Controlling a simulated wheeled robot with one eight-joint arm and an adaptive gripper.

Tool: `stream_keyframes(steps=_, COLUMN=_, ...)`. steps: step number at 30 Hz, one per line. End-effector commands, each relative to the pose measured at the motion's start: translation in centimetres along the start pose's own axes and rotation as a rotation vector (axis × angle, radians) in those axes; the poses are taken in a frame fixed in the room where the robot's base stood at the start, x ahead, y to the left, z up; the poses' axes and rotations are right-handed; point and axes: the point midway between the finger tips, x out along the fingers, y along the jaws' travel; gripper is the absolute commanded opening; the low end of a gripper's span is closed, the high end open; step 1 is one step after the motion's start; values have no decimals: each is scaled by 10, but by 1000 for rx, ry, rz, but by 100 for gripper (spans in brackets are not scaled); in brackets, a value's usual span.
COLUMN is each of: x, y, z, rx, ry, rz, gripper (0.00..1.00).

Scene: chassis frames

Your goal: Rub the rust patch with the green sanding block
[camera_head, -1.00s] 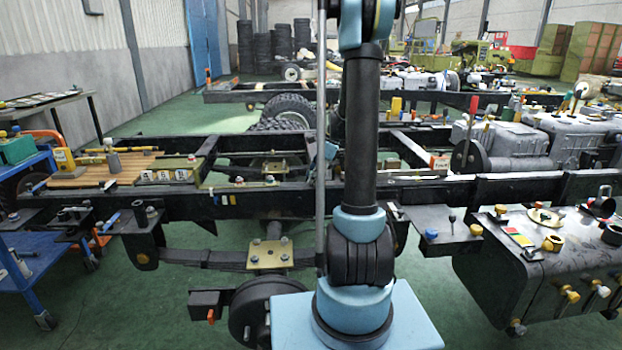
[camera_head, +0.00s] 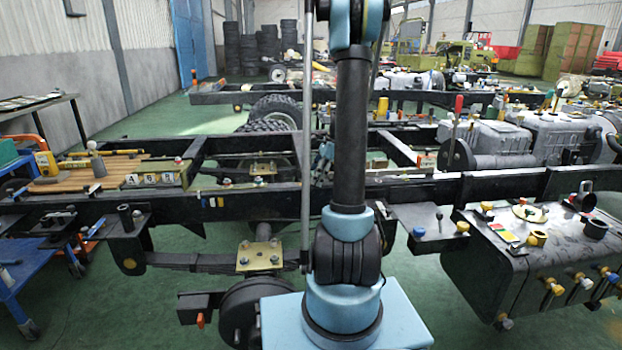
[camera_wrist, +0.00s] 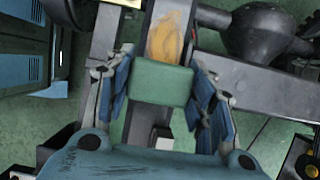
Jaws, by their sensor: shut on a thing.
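The green sanding block (camera_wrist: 161,82) is between the two blue fingers of my gripper (camera_wrist: 161,90) in the wrist view. The fingers are shut on its left and right sides. The rust patch (camera_wrist: 167,37) is an orange-brown area on a grey rail, just beyond the block's upper edge in the picture. I cannot tell whether the block touches the rail. In the head view my own arm hides the block and the patch, and the gripper shows only in part behind it.
Black chassis rails (camera_head: 480,188) run across the head view. A dark tank (camera_head: 520,262) with small fittings on top is at the right. A wooden slatted board (camera_head: 108,176) lies at the left, near a blue cart (camera_head: 28,268). Green floor is open in front.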

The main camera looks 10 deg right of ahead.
Motion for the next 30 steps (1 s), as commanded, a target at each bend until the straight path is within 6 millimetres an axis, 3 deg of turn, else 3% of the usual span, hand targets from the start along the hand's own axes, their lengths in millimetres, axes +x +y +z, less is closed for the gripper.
stream_keyframes(steps=3, x=-3, y=0, z=-10, rx=6, ry=6, rz=-1, gripper=11)
stream_keyframes(steps=10, x=-5, y=0, z=-8, rx=2, ry=4, rz=0, gripper=11)
stream_keyframes(steps=30, x=11, y=1, z=24, rx=-1, ry=0, rz=1, gripper=11)
